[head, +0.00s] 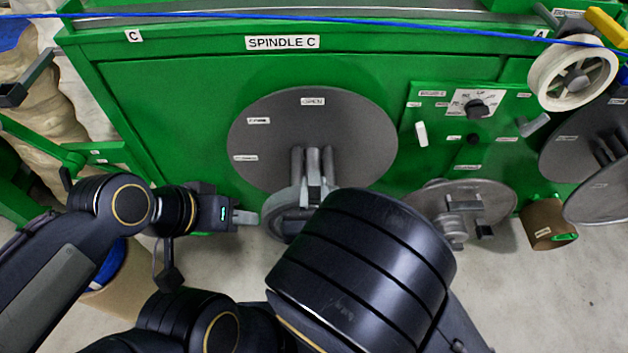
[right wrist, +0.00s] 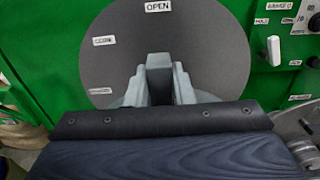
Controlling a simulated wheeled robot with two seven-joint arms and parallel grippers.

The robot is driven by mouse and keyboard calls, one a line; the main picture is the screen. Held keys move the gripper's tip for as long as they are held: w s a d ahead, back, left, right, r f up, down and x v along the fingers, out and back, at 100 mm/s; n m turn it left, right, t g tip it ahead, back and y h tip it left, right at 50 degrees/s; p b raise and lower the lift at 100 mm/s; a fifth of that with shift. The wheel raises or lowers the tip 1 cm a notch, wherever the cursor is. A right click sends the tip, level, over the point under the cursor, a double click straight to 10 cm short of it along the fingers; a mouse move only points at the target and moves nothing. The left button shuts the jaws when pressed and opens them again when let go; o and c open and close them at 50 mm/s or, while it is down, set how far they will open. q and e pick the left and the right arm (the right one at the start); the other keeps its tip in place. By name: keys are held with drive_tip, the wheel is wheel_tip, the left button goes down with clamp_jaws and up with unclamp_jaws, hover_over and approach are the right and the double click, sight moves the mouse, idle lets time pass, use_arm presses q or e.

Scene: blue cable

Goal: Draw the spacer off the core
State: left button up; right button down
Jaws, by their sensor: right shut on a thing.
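A grey ring, which looks like the spacer (head: 279,213), sits low in front of the dark round plate (head: 262,135) of spindle C. Grey prongs (head: 313,163) stand out from the plate's middle; I cannot tell core from finger parts with certainty. My right gripper (head: 316,192) is at the ring, shut on it; my own dark wrist hides much of the grip. In the right wrist view, grey prongs (right wrist: 158,76) rise behind my dark gripper body, and the ring is mostly hidden. My left gripper (head: 246,217) is left of the ring, apart from it; its finger gap does not show.
The green machine front (head: 160,110) stands behind. A blue cable (head: 400,21) runs across the top to a white pulley (head: 572,75). A knob panel (head: 473,105), a smaller grey disc (head: 480,195) and a brown roll (head: 545,222) are at right.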

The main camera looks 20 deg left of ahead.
drive_tip(key=v, duration=0.7)
drive_tip(key=shift+b, duration=0.35)
drive_tip(key=shift+s+r, duration=0.1)
idle(0.4)
